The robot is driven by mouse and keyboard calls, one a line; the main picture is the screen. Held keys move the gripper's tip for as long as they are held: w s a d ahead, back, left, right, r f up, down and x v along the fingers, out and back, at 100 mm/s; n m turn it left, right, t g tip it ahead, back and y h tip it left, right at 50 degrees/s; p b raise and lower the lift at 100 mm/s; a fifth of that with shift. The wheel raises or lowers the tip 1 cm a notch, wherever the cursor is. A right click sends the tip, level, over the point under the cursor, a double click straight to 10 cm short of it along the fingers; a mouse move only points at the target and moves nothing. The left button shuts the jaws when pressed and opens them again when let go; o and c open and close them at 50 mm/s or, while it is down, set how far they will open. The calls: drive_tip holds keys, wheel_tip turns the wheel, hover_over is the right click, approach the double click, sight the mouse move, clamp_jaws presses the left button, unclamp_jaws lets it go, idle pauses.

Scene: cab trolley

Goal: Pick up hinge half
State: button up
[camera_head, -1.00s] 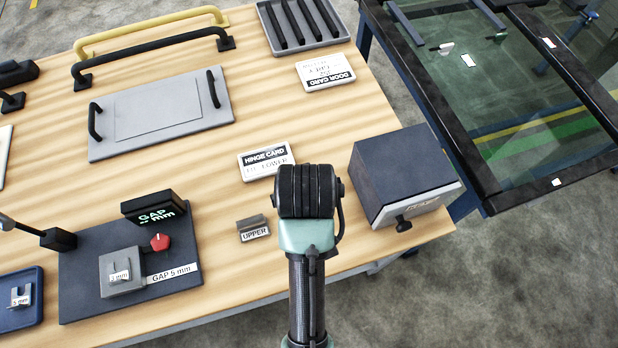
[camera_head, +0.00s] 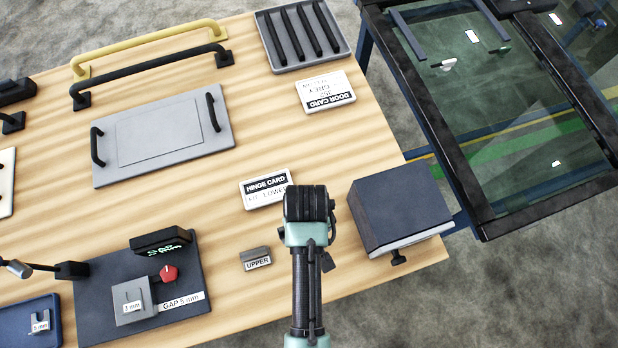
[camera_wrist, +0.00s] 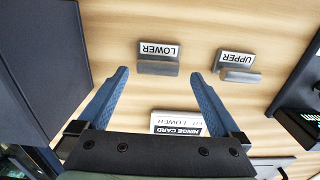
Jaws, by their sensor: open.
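Two small grey hinge halves lie on the wooden bench in the wrist view. The one labelled LOWER (camera_wrist: 158,66) is just ahead of and between the fingertips, apart from them. The one labelled UPPER (camera_wrist: 238,75) lies to its right; it also shows in the head view (camera_head: 256,259). My gripper (camera_wrist: 160,77) is open and empty, its two blue fingers spread above the bench. In the head view my arm hides the fingers and the LOWER half. A white hinge card (camera_head: 265,190) reads FIT LOWER; it also shows between the fingers in the wrist view (camera_wrist: 178,123).
A dark box (camera_head: 400,212) with a knob stands close right of my arm. A gap-gauge fixture (camera_head: 140,285) with a red knob is at left. A door card (camera_head: 325,92), a grey panel with handles (camera_head: 160,138) and a slotted tray (camera_head: 300,62) lie further back.

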drive_tip(key=shift+s+f, duration=0.2)
drive_tip(key=shift+f, duration=0.35)
drive_tip(key=shift+d+f, duration=0.2)
drive_tip(key=shift+f, duration=1.95)
drive_tip(key=shift+w+r, duration=0.1)
drive_tip(key=c, duration=1.5)
